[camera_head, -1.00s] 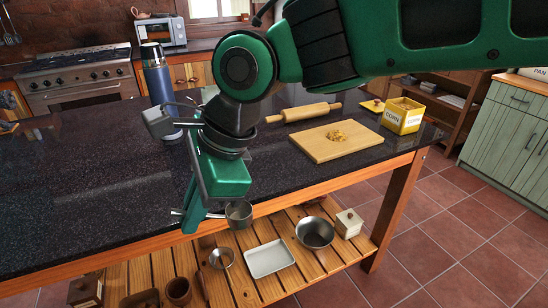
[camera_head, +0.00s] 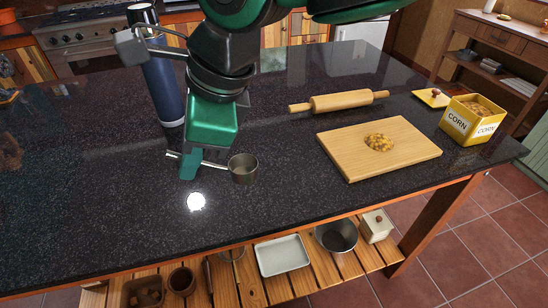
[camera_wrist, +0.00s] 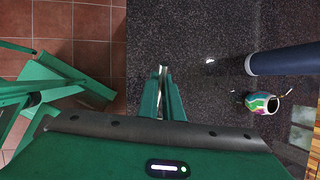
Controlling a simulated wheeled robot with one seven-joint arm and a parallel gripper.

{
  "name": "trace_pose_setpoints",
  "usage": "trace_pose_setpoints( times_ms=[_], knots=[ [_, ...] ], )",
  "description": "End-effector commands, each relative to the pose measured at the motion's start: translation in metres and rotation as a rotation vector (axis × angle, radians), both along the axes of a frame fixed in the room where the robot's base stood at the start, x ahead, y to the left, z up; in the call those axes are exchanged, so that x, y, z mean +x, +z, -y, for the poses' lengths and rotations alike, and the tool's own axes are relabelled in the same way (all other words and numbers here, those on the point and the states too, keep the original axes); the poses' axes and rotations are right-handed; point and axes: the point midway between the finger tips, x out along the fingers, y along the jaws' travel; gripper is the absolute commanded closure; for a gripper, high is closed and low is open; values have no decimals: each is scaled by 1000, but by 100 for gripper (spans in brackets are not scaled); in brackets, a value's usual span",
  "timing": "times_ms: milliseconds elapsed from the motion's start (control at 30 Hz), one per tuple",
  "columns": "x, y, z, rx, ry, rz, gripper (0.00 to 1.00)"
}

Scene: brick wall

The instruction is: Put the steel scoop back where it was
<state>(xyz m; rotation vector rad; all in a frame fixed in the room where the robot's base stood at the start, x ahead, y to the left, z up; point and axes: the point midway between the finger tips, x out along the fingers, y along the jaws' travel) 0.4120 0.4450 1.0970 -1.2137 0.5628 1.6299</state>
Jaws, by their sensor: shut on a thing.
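The steel scoop (camera_head: 243,169) is a small round metal cup with a straight handle. My gripper (camera_head: 190,164) is shut on the handle, and the cup sticks out to the right, opening upward. The scoop is over the dark countertop, left of the cutting board; I cannot tell its exact height. In the wrist view my gripper (camera_wrist: 163,72) points ahead with its fingers together, and the cup is not clearly visible there. The yellow corn tin (camera_head: 473,120) stands open at the right end of the counter, filled with corn.
A cutting board (camera_head: 350,160) bears a pile of corn (camera_head: 379,142). A rolling pin (camera_head: 340,102) lies behind it, and a yellow lid (camera_head: 432,98) beside the tin. A blue flask (camera_head: 163,90) stands behind my gripper. The wrist view shows a colourful cup (camera_wrist: 262,103) near the flask.

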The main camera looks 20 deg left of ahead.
Motion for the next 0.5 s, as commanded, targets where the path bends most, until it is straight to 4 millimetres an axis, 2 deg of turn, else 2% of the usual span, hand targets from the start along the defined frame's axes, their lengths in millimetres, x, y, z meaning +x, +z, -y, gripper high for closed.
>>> trace_pose_setpoints(
  times_ms=[300, 500],
  knots=[
    [59, -37, 23, -1, -9, -2, 100],
    [91, -57, 34, -1, -6, -1, 100]
  ],
)
